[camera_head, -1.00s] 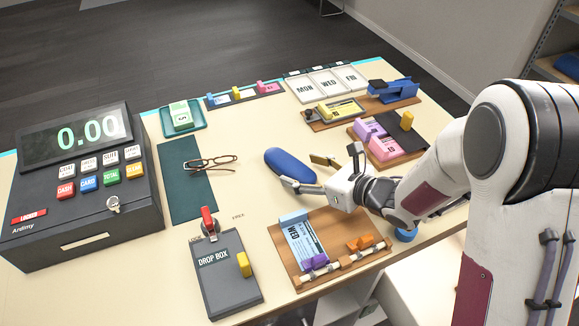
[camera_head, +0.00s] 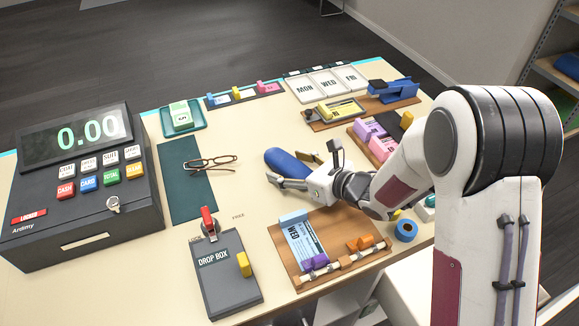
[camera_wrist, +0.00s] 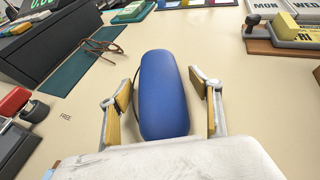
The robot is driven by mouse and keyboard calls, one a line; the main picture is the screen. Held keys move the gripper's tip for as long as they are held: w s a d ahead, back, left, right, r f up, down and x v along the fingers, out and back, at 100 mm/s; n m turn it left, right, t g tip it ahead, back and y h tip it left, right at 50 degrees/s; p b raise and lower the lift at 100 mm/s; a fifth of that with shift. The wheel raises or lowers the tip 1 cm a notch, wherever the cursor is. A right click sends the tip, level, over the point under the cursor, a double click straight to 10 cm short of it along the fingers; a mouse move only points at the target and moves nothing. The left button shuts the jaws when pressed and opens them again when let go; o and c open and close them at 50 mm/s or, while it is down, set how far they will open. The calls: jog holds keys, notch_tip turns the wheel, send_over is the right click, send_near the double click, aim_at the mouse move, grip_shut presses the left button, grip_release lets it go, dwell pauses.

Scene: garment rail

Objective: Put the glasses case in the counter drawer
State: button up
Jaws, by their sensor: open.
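The blue glasses case (camera_head: 287,160) lies on the cream counter. It also shows in the wrist view (camera_wrist: 162,95), lengthwise between the two fingers. My gripper (camera_head: 300,172) is open around the case, one finger on each side. In the wrist view the open gripper (camera_wrist: 165,105) shows a gap between each finger and the case. In the head view the fingers and wrist hide part of the case. The counter drawer cannot be made out for sure; below the counter's front edge there is a pale surface (camera_head: 405,285).
Brown glasses (camera_head: 210,162) lie on a dark green mat (camera_head: 185,195) to the left. A drop box (camera_head: 225,275) and a wooden board with a WED card (camera_head: 300,245) stand nearer the front. A cash register (camera_head: 80,195) is at the left. Trays and a stapler (camera_head: 393,90) are behind.

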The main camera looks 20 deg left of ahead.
aim_at(289, 162)
jog(key=shift+c, duration=0.3)
jog(key=c, duration=1.3)
jog(key=shift+r, duration=0.1)
jog(key=shift+r, duration=4.9)
jog(key=shift+f, duration=0.1)
jog(key=shift+f, duration=4.35)
